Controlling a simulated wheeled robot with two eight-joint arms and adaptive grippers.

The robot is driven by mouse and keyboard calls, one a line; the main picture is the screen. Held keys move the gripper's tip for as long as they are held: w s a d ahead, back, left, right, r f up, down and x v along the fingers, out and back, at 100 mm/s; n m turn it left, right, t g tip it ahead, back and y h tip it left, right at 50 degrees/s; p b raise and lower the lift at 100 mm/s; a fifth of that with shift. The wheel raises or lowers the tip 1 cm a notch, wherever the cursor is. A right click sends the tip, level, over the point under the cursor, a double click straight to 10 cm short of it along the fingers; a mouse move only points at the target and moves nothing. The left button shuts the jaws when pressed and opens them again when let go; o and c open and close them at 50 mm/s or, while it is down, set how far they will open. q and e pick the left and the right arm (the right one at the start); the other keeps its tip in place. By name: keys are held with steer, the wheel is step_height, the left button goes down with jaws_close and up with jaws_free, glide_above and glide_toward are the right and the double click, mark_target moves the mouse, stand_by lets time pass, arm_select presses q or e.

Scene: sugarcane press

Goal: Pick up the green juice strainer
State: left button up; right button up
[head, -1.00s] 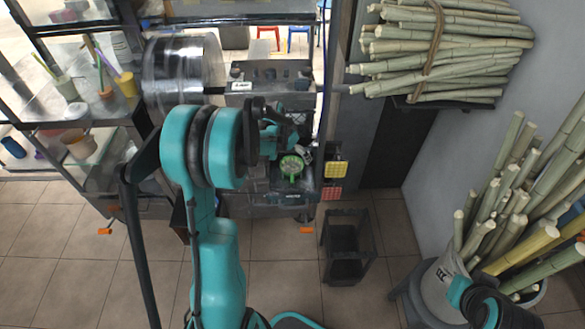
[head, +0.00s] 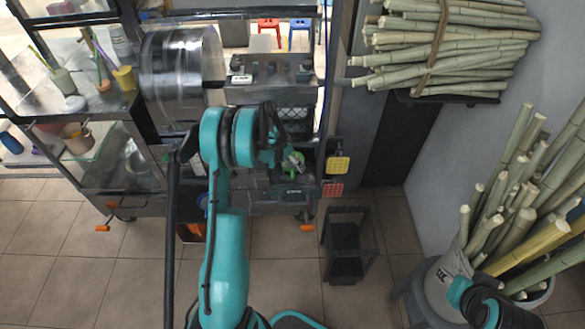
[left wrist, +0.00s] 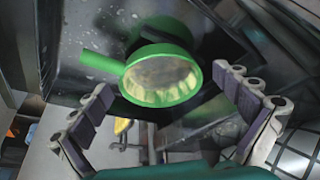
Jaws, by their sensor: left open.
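The green juice strainer (left wrist: 143,91) is a round green rim with a pale mesh and a short straight handle pointing left in the left wrist view. It sits at the dark metal press. In the head view only a small part of the strainer (head: 299,163) shows, largely hidden by my left arm and gripper. My left gripper (left wrist: 163,81) is open and empty. Its two fingers stand on either side of the strainer's rim, with the strainer just beyond the fingertips. I cannot tell whether they touch it. My right gripper is not in view.
The press has a large metal drum (head: 172,75) at its left. A black stool-like frame (head: 346,247) stands on the floor. Sugarcane bundles (head: 450,45) are at the right.

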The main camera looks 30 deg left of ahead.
arm_select(q)
steer(key=c, duration=1.1)
steer(key=shift+r, duration=0.15)
